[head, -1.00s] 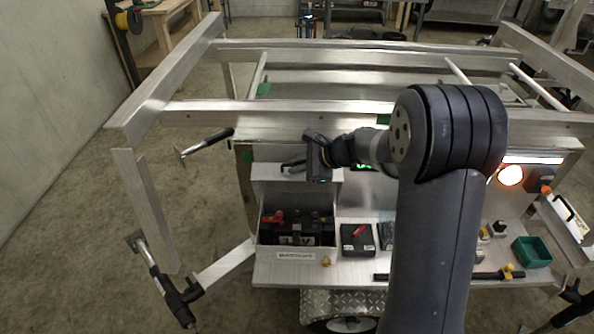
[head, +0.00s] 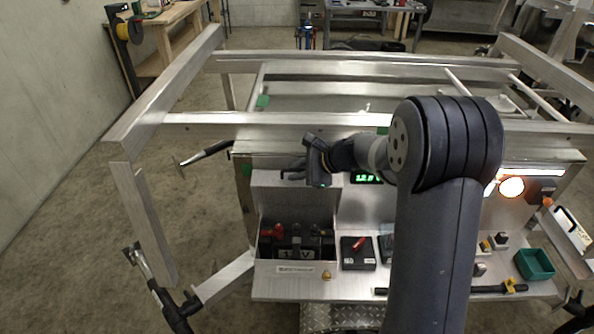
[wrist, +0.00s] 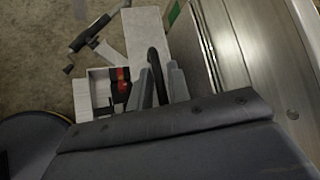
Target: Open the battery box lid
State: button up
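The battery box (head: 297,267) sits at the left of the trailer's front shelf. Its grey lid (head: 318,205) is raised and stands up at the back, leaving the box uncovered. A dark battery (head: 318,243) with a red terminal cover (head: 272,231) shows inside. My gripper (head: 292,172) is at the top of the lid. In the wrist view, the dark lid handle (wrist: 155,62) lies between the two grey fingers (wrist: 162,88), which look closed on it. The lid (wrist: 146,38) and the red cover (wrist: 122,75) also show there. The finger contact is partly hidden.
A black box with a red switch (head: 358,252) stands right of the battery box. A green bin (head: 535,264) and a dark bar (head: 450,290) lie farther right. The trailer rail (head: 270,119) runs above and behind the lid. A lit lamp (head: 511,187) is at right.

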jog(key=b+v, duration=0.2)
jog(key=v, duration=0.8)
jog(key=shift+s+d+r, duration=0.2)
jog(key=shift+d+r, duration=0.05)
jog(key=shift+a+f, duration=0.1)
jog(key=p+x, duration=0.2)
jog(key=x, duration=0.8)
jog(key=shift+w, duration=0.1)
jog(key=shift+w+a+f, duration=0.1)
jog(key=shift+a+f, duration=0.05)
jog(key=shift+a, duration=0.05)
jog(key=shift+f, duration=0.1)
jog(key=shift+s, duration=0.2)
